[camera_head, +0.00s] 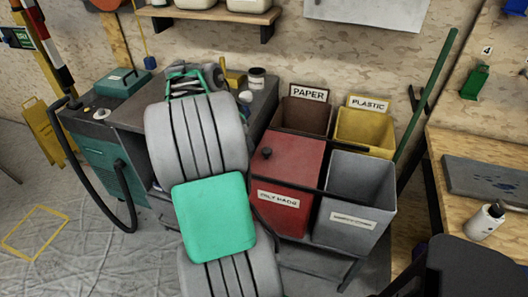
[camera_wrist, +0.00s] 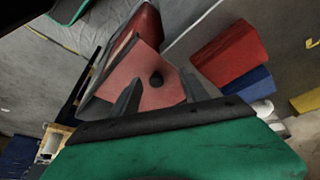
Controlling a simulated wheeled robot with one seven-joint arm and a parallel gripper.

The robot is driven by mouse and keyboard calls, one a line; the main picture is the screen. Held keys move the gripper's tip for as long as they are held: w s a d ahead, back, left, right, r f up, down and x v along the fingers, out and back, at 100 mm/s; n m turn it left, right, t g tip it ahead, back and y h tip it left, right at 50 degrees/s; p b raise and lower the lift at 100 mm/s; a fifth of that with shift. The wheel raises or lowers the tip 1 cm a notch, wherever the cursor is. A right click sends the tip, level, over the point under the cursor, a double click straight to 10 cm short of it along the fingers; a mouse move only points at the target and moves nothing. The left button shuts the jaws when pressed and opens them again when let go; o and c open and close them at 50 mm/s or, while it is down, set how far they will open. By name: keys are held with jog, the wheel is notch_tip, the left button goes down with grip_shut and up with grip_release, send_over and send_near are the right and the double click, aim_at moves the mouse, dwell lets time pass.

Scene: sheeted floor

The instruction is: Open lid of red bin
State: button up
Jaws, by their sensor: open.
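The red bin (camera_head: 280,208), labelled as an oily rags bin, stands front left in a group of bins. Its red lid (camera_head: 295,159) lies shut on top, with a small dark round knob (camera_head: 267,153) near its left edge. In the wrist view the lid (camera_wrist: 130,72) and knob (camera_wrist: 156,78) show ahead of my gripper (camera_wrist: 159,76). My gripper is open and empty; the knob appears between its two dark fingers. I cannot tell how far the fingertips are from it. The fingers cannot be made out in the head view, where my arm fills the middle.
A grey open bin (camera_head: 351,200) is right of the red one. A brown paper bin (camera_head: 303,115) and a yellow plastic bin (camera_head: 365,130) stand behind. A workbench (camera_head: 258,104) with tools is at the left, a wooden table (camera_head: 455,140) at the right. Open floor (camera_head: 90,250) lies left.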

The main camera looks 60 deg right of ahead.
aim_at(266, 150)
jog(key=s+d+f, duration=0.1)
jog(key=d+f, duration=0.1)
jog(key=s+d+f+m, duration=0.1)
jog(key=s+d+f, duration=0.1)
jog(key=s+d+f+m, duration=0.1)
jog(key=s+f, duration=0.1)
jog(key=f, duration=0.1)
jog(key=shift+d+g, duration=0.4)
jog(key=shift+c, duration=0.2)
grip_shut()
dwell(0.8)
